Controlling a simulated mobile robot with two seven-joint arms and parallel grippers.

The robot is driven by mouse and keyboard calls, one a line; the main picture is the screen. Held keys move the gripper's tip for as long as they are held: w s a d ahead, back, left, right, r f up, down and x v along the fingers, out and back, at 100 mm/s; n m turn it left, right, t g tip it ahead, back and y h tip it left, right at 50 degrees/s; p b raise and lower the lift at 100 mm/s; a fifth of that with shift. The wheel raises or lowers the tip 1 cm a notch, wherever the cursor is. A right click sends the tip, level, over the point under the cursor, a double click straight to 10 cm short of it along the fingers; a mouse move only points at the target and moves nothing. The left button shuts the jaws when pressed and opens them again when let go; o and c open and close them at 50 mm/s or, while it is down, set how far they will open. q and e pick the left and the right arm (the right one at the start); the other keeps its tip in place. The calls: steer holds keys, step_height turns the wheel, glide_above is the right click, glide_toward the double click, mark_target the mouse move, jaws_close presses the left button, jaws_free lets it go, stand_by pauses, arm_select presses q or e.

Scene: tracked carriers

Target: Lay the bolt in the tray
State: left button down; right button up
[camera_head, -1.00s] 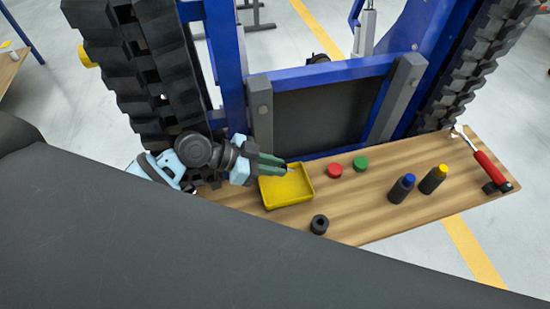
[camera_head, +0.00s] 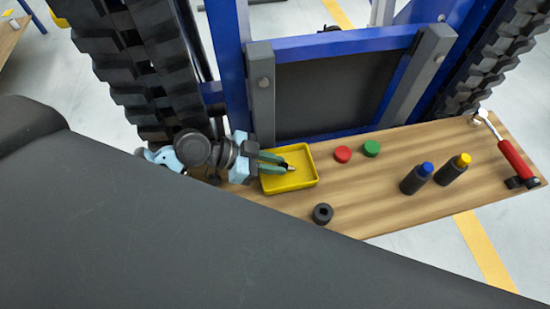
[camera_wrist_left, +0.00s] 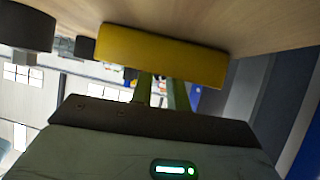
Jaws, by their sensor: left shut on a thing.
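The yellow tray (camera_head: 305,184) lies on the wooden board in the head view. My left gripper (camera_head: 284,162) comes in from the left over the tray's left side and is shut on the bolt (camera_head: 291,168). Only a small, pale end of the bolt shows past the fingertips, over the tray's inside. I cannot tell whether it touches the tray floor. In the left wrist view the tray's wall (camera_wrist_left: 160,55) crosses in front of the fingers (camera_wrist_left: 162,92) and hides their tips and the bolt. My right gripper is not in view.
A black ring-shaped part (camera_head: 322,213) lies in front of the tray on the board (camera_head: 385,190). To the right are a red cap (camera_head: 342,154), a green cap (camera_head: 372,148), two dark bottles (camera_head: 416,180) and a red-handled hammer (camera_head: 515,160). A blue frame (camera_head: 335,50) rises behind.

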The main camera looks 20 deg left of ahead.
arm_select(q)
steer(key=c, duration=1.3)
jaws_free()
steer(key=shift+r, duration=0.65)
step_height(320, 180, up, 3)
steer(key=shift+s+f, duration=0.15)
steer(key=shift+f, duration=0.05)
steer(key=s+d, duration=0.1)
steer(key=s, duration=0.3)
steer(key=s+d, duration=0.2)
steer(key=s, duration=0.3)
steer(key=s+d+r, duration=0.1)
steer(key=s, duration=0.4)
steer(key=shift+d, duration=0.35)
steer(key=shift+s+d+r, duration=0.1)
steer(key=shift+s+d, duration=0.05)
steer(key=shift+s, duration=0.25)
